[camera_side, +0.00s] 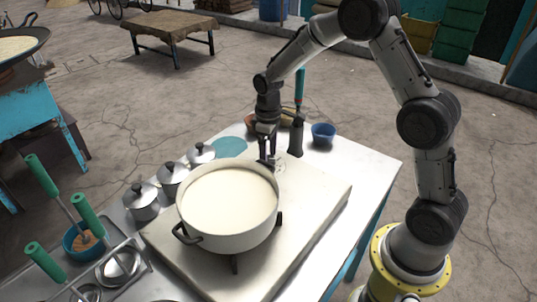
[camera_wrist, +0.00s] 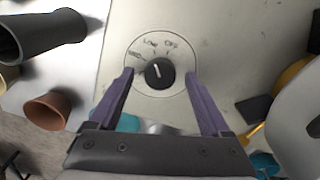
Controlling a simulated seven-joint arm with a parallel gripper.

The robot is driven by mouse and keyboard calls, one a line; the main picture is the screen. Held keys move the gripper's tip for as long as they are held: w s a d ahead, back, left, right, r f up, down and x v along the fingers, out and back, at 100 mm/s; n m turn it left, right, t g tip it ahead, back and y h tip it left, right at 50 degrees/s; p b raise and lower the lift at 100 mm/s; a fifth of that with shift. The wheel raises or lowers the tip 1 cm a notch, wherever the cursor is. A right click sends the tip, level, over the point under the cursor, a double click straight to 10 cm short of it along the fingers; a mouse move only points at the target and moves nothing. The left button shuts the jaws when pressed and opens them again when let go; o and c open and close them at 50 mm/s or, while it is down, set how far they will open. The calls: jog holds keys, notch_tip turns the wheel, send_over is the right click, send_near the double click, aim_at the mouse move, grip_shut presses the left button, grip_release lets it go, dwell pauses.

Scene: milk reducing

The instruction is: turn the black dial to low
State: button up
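The black dial (camera_wrist: 160,74) sits inside a printed circle on the pale stove panel (camera_wrist: 215,45) in the wrist view. Its white mark points up and slightly left, toward the LOW label (camera_wrist: 150,44). The OFF label (camera_wrist: 171,43) is to the right of LOW, and another label is at the left. My gripper (camera_wrist: 159,76) is open, with one purple finger on each side of the dial and a gap on both sides. In the side view my gripper (camera_side: 267,162) is low over the stove's far end, and the dial cannot be made out there.
A white pot of milk (camera_side: 228,207) stands on the stove close to my gripper. A dark grinder (camera_side: 297,137) and a blue bowl (camera_side: 323,133) stand beyond it. Lidded metal pots (camera_side: 172,178) line the left. The stove's right side is clear.

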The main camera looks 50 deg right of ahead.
notch_tip(320, 180, up, 14)
dwell(0.7)
jog(key=shift+f, duration=0.1)
notch_tip(320, 180, up, 8)
jog(key=t, duration=0.2)
send_over(269, 159)
jog(key=s+a, duration=0.2)
jog(key=s, duration=0.2)
jog(key=s+a+r+t, duration=0.2)
jog(key=s+r, duration=0.2)
jog(key=s, duration=0.5)
jog(key=s+a+f+m+t, duration=0.1)
jog(key=s+f+m, duration=0.2)
jog(key=s+f, duration=0.4)
jog(key=s, duration=0.6)
jog(key=shift+s+a+m+t, duration=0.2)
jog(key=shift+a+m+t, duration=0.05)
jog(key=shift+m+t, duration=0.05)
